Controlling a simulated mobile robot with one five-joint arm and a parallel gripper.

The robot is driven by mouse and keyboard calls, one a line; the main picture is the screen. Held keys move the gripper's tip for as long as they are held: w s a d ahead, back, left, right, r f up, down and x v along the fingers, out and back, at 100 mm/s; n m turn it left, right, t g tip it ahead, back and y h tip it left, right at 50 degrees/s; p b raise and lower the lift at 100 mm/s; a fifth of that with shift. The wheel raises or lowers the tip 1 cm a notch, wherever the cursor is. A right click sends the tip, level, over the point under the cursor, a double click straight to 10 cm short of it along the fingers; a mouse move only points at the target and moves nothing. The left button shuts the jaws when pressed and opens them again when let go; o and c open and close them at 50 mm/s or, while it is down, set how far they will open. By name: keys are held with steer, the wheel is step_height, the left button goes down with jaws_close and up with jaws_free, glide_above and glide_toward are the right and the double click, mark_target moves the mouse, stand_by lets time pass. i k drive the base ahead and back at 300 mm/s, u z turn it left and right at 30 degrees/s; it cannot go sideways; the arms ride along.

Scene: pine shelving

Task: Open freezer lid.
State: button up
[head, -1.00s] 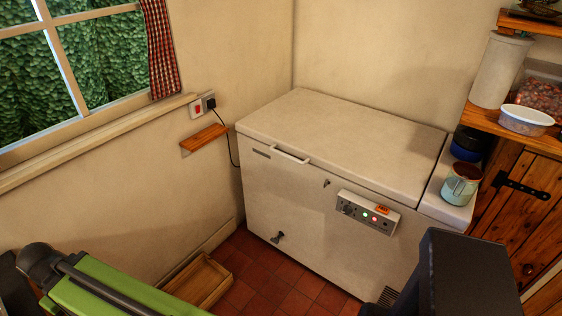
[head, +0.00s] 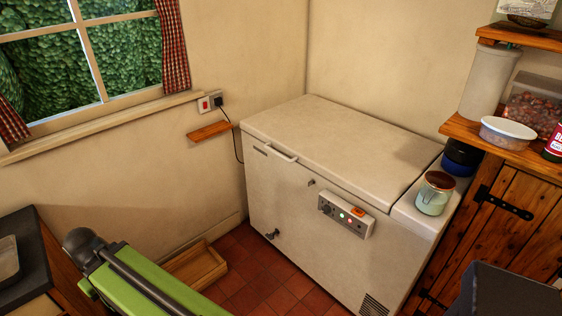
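The white chest freezer (head: 290,215) stands in the corner against the back wall. Its lid (head: 335,140) is shut and lies flat, with nothing on it. A pale bar handle (head: 282,153) sits on the lid's front edge, left of the middle. A small lock (head: 311,182) and a control panel (head: 345,215) with small lights are on the front. A fixed ledge (head: 412,213) right of the lid bears a jar or mug (head: 435,194) and a dark blue container (head: 461,157). My green arm link shows at lower left; my gripper is not in view.
A wooden tray (head: 214,266) lies on the red tile floor (head: 265,270) left of the freezer. A small wooden wall shelf (head: 209,131) and a plugged cord are beside it. A dark-topped counter (head: 35,245) stands at left. Loaded pine shelves (head: 475,130) and a cupboard (head: 505,225) are at right.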

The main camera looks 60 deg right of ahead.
mark_target(377, 160)
steer(key=z, duration=0.2)
steer(key=i, duration=0.85)
steer(key=u, duration=0.1)
